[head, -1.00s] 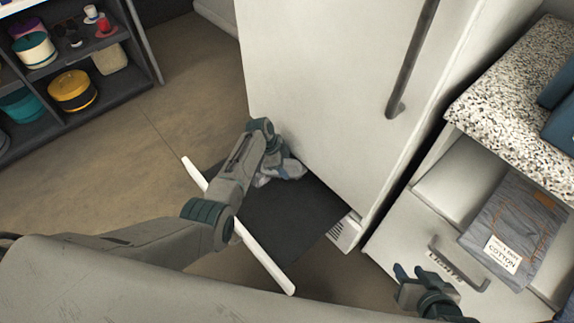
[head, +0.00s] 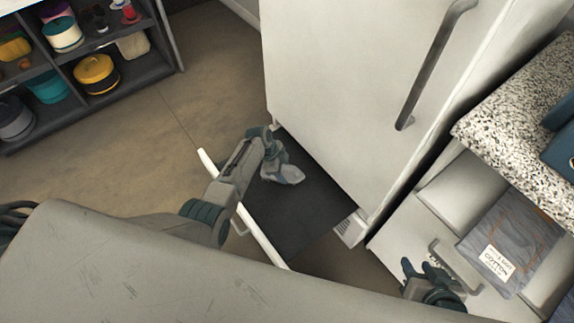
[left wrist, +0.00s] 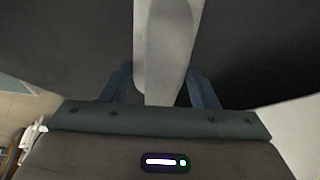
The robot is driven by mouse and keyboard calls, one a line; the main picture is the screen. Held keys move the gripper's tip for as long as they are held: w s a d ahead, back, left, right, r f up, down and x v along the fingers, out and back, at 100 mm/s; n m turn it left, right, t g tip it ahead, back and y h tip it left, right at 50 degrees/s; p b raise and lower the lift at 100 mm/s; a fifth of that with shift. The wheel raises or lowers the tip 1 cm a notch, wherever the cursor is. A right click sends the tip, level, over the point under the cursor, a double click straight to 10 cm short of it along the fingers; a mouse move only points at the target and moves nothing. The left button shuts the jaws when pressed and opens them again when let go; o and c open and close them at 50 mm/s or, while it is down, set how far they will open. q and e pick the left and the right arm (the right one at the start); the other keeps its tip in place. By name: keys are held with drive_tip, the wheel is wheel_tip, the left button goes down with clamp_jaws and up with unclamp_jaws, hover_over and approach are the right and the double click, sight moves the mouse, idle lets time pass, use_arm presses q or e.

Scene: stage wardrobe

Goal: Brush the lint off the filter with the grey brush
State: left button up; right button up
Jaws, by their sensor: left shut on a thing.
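The filter is a dark flat panel (head: 292,222) with a white front edge (head: 270,248). It sticks out low from under the tall white cabinet. My left gripper (head: 287,170) is above the dark panel, toward its cabinet side, and shut on a pale grey piece that fits the grey brush (head: 284,178). In the left wrist view the brush (left wrist: 162,45) runs up between the two blue fingers of my left gripper (left wrist: 160,90), against the dark panel. I cannot make out lint or whether the brush touches the panel. My right gripper (head: 419,266) is open and empty near the drawer handle.
The white cabinet (head: 340,90) with a long dark handle (head: 430,65) rises behind the filter. At right are a speckled counter (head: 520,110) and an open drawer with folded denim (head: 510,240). A dark shelf with tubs (head: 96,75) stands far left. Floor between is clear.

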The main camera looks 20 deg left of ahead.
use_arm(q)
drive_tip(key=shift+s+a+p, duration=0.6)
drive_tip(key=shift+s+p, duration=0.15)
drive_tip(key=shift+s, duration=0.1)
drive_tip(key=shift+s+a+p, duration=0.55)
drive_tip(key=shift+s+a, duration=0.05)
drive_tip(key=shift+s, duration=0.1)
drive_tip(key=shift+s+a+r+p, duration=0.1)
drive_tip(key=shift+s+a+p, duration=0.4)
drive_tip(key=shift+s+p, duration=0.2)
drive_tip(key=shift+s+a+p, duration=0.4)
drive_tip(key=shift+s+a, duration=0.1)
drive_tip(key=shift+s, duration=0.05)
drive_tip(key=shift+w+a+f+b, duration=0.25)
drive_tip(key=shift+w+a+b, duration=0.2)
drive_tip(key=shift+b, duration=0.1)
drive_tip(key=shift+w+a+b, duration=0.4)
drive_tip(key=shift+a+b, duration=0.05)
drive_tip(key=shift+a, duration=0.2)
drive_tip(key=shift+w+d+b, duration=0.75)
drive_tip(key=shift+w+d, duration=0.15)
drive_tip(key=shift+w, duration=0.2)
drive_tip(key=shift+w+d+r, duration=0.1)
drive_tip(key=shift+w+d, duration=0.2)
drive_tip(key=shift+w, duration=0.1)
